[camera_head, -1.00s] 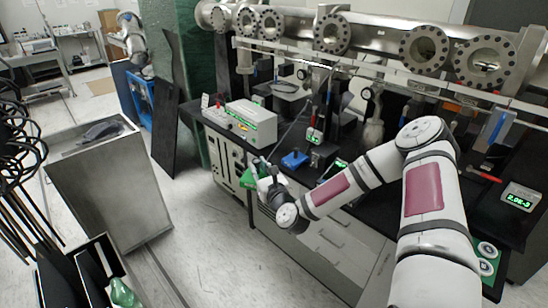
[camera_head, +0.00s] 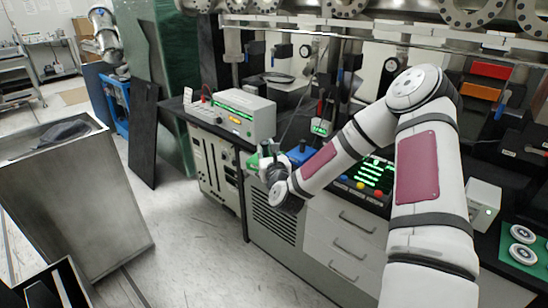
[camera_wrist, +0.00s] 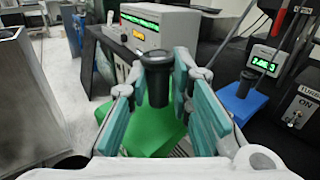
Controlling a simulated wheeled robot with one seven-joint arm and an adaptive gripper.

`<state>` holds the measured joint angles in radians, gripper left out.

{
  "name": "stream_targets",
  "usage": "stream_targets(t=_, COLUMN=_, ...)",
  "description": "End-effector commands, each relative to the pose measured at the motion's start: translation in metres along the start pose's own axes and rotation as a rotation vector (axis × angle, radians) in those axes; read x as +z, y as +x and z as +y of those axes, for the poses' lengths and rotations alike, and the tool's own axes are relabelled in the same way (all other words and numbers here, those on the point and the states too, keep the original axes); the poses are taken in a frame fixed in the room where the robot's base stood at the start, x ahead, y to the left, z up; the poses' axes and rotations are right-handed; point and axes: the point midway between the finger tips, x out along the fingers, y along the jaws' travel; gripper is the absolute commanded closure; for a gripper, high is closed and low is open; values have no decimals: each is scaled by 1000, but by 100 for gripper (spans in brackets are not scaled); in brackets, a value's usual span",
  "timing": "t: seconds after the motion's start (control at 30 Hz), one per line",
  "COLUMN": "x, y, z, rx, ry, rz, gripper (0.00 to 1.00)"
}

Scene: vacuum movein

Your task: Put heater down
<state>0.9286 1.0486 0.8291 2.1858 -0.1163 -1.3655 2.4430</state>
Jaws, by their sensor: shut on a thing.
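The heater appears to be the green block with a black upright knob; its green base (camera_wrist: 150,135) and black knob (camera_wrist: 158,82) show in the wrist view. My gripper (camera_wrist: 160,75), with teal finger pads, is shut on the knob. In the head view, my gripper (camera_head: 266,158) is at the bench's front edge. The green block (camera_head: 252,162) shows just left of it, partly hidden by the gripper. I cannot tell whether the block touches anything below. A similar blue block with a black knob (camera_wrist: 241,98) stands on the black bench top, right of my gripper.
A white box with a green display (camera_head: 238,115) stands on the bench behind my gripper. Drawers (camera_head: 340,235) face the floor (camera_head: 200,225). A metal bin (camera_head: 75,200) stands at left.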

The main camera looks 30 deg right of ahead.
Motion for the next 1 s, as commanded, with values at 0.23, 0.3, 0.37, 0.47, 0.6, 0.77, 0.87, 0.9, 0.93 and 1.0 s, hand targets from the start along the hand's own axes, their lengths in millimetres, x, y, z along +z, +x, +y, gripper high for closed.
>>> stream_targets(t=0.23, x=-21, y=50, z=-21, rx=-115, ry=19, rz=-14, gripper=100)
stream_targets(t=0.3, x=-22, y=56, z=-25, rx=-135, ry=24, rz=-15, gripper=100)
stream_targets(t=0.37, x=-23, y=60, z=-28, rx=-148, ry=29, rz=-16, gripper=100)
stream_targets(t=0.47, x=-23, y=65, z=-31, rx=-161, ry=33, rz=-17, gripper=100)
stream_targets(t=0.6, x=-24, y=80, z=-40, rx=-168, ry=35, rz=-18, gripper=100)
stream_targets(t=0.77, x=-27, y=114, z=-55, rx=-168, ry=35, rz=-20, gripper=100)
stream_targets(t=0.87, x=-29, y=136, z=-65, rx=-168, ry=34, rz=-19, gripper=100)
stream_targets(t=0.9, x=-30, y=145, z=-69, rx=-167, ry=34, rz=-19, gripper=100)
stream_targets(t=0.93, x=-31, y=152, z=-72, rx=-167, ry=34, rz=-19, gripper=100)
stream_targets(t=1.0, x=-32, y=167, z=-79, rx=-167, ry=34, rz=-19, gripper=100)
